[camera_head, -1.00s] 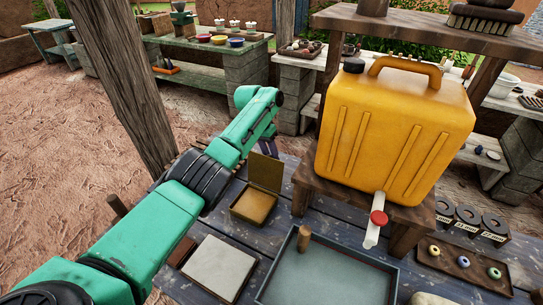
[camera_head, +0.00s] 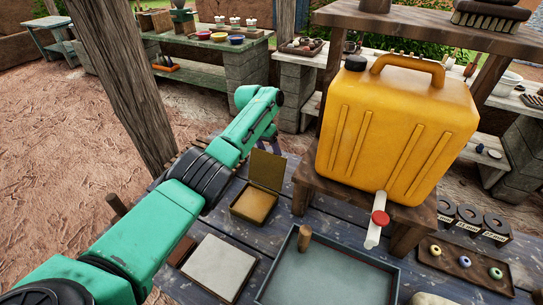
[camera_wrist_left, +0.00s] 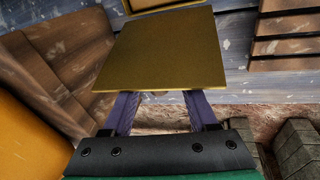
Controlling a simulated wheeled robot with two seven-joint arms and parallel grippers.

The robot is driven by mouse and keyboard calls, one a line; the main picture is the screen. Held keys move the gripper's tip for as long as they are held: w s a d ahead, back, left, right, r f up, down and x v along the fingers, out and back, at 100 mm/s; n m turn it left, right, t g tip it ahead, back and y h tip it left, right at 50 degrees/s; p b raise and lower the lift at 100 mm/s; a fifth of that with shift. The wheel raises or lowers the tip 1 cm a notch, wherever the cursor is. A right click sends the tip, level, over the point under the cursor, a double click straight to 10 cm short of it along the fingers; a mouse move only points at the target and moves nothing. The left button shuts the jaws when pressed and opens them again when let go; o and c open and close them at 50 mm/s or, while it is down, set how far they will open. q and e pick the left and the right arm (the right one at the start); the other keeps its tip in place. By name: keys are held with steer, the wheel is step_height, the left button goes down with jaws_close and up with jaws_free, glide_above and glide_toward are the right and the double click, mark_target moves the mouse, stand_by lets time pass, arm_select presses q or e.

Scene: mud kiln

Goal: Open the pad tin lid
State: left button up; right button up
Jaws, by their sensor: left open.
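The pad tin (camera_head: 254,206) is a small olive-brass box on the blue plank table. Its lid (camera_head: 267,170) stands raised at the tin's back edge, and the inside shows. In the left wrist view the lid (camera_wrist_left: 160,50) is a broad olive panel, with part of the tin (camera_wrist_left: 155,4) at the top edge. My left gripper (camera_head: 272,140) is just behind the raised lid, mostly hidden by my arm. Its two purple fingers (camera_wrist_left: 157,105) are spread apart, and their tips are hidden by the lid. Contact cannot be told. My right gripper is not in view.
A yellow jerrycan (camera_head: 395,130) with a red-capped spout stands on a wooden stand right of the tin. A grey tray (camera_head: 330,270) and a pale square slab (camera_head: 219,267) lie in front. A wooden post (camera_head: 115,80) rises at the left.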

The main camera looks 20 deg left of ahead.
arm_select(q)
steer(key=v, duration=1.4)
steer(key=shift+a+r+b, duration=0.2)
steer(key=shift+b, duration=0.15)
steer(key=shift+s+f, duration=0.1)
